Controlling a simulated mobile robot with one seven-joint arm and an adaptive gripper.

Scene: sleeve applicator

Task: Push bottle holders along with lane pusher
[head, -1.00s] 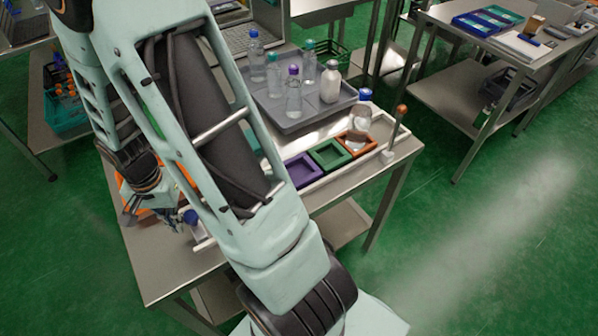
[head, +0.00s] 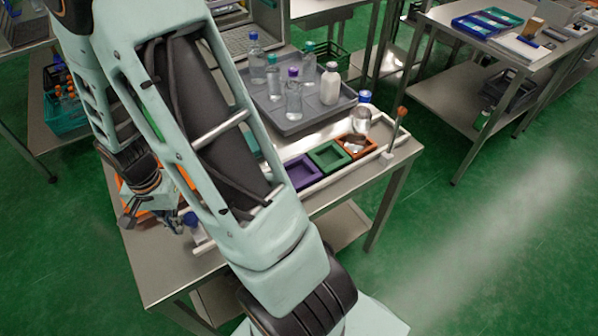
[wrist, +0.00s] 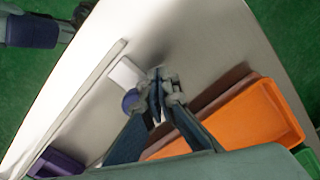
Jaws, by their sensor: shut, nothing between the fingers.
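The lane pusher, a pale block with a blue round knob (wrist: 130,98), sits at the lane's near end. Its blue knob (head: 191,219) also shows in the head view, partly behind my arm. My gripper (wrist: 160,104) is shut and empty, close beside the knob; whether they touch is unclear. In the head view my gripper (head: 172,226) is low over the left of the table. The purple holder (head: 302,173), green holder (head: 328,156) and orange-brown holder (head: 357,146) stand in a row in the lane. A clear blue-capped bottle (head: 363,117) stands at the orange-brown holder.
A grey tray (head: 285,126) with several bottles lies behind the lane. An upright orange-tipped rod (head: 401,118) stands at the lane's far end. An orange bin (wrist: 250,120) is right of my gripper in the wrist view. A pale rail (wrist: 80,105) borders the lane.

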